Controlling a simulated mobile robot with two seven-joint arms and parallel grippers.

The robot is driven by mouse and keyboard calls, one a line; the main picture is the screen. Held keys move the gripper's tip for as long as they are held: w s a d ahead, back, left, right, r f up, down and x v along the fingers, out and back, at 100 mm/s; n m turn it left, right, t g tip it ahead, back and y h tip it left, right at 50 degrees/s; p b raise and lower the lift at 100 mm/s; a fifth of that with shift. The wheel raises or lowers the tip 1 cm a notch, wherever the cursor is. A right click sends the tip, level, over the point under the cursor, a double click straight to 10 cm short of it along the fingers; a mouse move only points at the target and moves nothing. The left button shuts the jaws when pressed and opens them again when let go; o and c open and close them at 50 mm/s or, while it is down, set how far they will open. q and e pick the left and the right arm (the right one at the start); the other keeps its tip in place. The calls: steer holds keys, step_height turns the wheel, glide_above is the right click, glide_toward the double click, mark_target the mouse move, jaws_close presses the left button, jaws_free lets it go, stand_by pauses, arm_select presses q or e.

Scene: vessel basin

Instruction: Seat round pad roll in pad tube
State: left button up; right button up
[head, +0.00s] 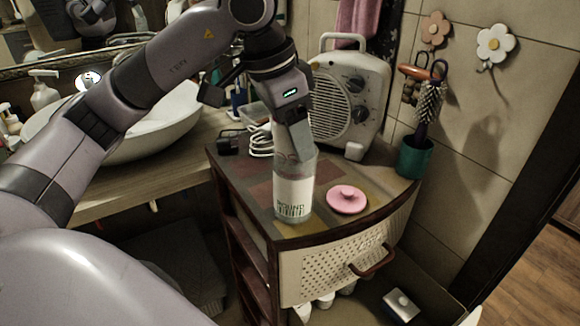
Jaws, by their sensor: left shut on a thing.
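The clear pad tube (280,212) stands upright on the corner cabinet. A white round pad roll (293,191) with dark print reading roughly "ROUND" shows through its wall, apparently inside it. My left gripper (294,157) points down from above, with its fingertips at the tube's mouth. It is shut on the roll's upper end. The fingertips are partly blurred by the clear wall, and I cannot tell whether the roll touches the tube's bottom. My right gripper is not in view.
A pink lid (347,199) with a knob lies right of the tube. A fan heater (350,97) stands behind, with a white cable (260,141) beside it. A green cup (414,158) holding a brush stands at right. A basin (150,135) is at left.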

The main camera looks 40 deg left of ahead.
mark_target(291, 174)
arm_select(q)
steer(key=shift+g+y, duration=0.4)
steer(key=shift+g, duration=0.4)
steer(key=f, duration=0.5)
steer(key=s+f, duration=0.1)
steer(key=f, duration=0.1)
steer(key=shift+d+f, duration=0.15)
steer(key=shift+d, duration=0.05)
steer(key=o, duration=1.2)
steer(key=shift+w, duration=0.2)
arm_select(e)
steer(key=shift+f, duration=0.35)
arm_select(q)
step_height(291, 174, up, 6)
steer(key=shift+w+a+r, duration=0.1)
steer(key=shift+r, duration=0.15)
steer(key=shift+s+a+r+p, duration=0.15)
steer(key=shift+r+p, duration=0.15)
steer(key=shift+r, duration=0.6)
steer(key=shift+a+r+p, duration=0.15)
steer(key=shift+r+p, duration=0.1)
steer(key=shift+r, duration=0.65)
steer(key=shift+s+a+r+p, duration=0.15)
steer(key=shift+r+p, duration=0.15)
steer(key=shift+r, duration=0.6)
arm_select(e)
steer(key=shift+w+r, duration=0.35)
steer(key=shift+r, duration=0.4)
arm_select(q)
steer(key=shift+w, duration=0.15)
